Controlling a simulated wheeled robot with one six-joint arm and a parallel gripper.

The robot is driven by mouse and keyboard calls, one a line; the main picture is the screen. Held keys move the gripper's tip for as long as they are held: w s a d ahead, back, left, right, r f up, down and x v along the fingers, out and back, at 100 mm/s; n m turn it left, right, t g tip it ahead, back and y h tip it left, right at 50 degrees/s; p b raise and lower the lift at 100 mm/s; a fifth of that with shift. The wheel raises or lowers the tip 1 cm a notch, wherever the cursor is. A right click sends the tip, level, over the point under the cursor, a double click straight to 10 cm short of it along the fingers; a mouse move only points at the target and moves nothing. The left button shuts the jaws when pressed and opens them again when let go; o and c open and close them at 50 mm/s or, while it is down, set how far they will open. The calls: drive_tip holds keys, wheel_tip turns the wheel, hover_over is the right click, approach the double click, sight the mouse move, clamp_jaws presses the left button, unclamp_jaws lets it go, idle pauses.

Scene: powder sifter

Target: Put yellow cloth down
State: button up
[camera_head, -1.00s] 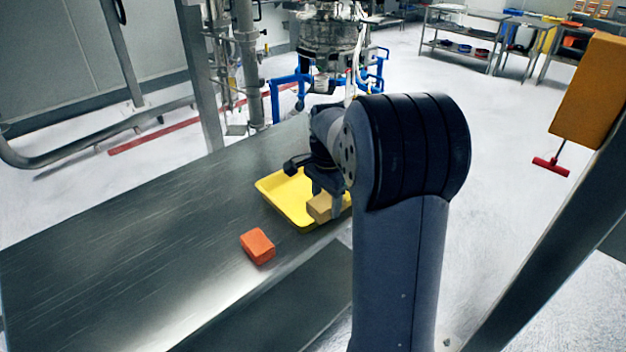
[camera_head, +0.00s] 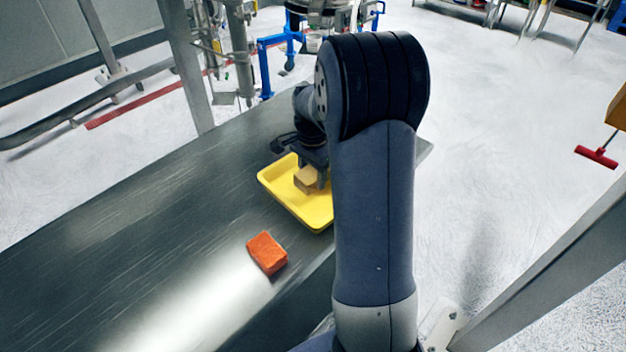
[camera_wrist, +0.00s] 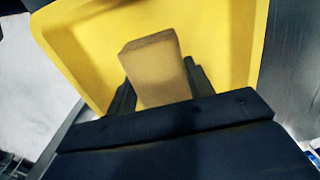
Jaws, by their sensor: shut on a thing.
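The yellow cloth (camera_head: 304,181) is a small tan-yellow block between the fingers of my gripper (camera_head: 317,178). My gripper is shut on it, over the yellow tray (camera_head: 281,190) on the steel table. In the wrist view the cloth (camera_wrist: 155,72) stands out between the two dark fingers (camera_wrist: 160,92), with the yellow tray (camera_wrist: 85,50) behind it. I cannot tell whether the cloth touches the tray floor. My arm hides the tray's right part in the head view.
An orange block (camera_head: 267,253) lies on the steel table (camera_head: 130,240) in front of the tray. The table's left part is clear. Blue-framed equipment (camera_head: 268,60) stands beyond the far end. A red-headed squeegee (camera_head: 597,157) is at the right.

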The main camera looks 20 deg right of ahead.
sight(312, 182)
drive_tip(key=shift+f, duration=1.7)
drive_tip(key=shift+f, duration=0.15)
drive_tip(key=o, duration=1.1)
wheel_tip(312, 182, up, 12)
drive_tip(key=shift+r+b, duration=0.2)
drive_tip(key=shift+b, duration=0.2)
drive_tip(key=shift+f, duration=0.1)
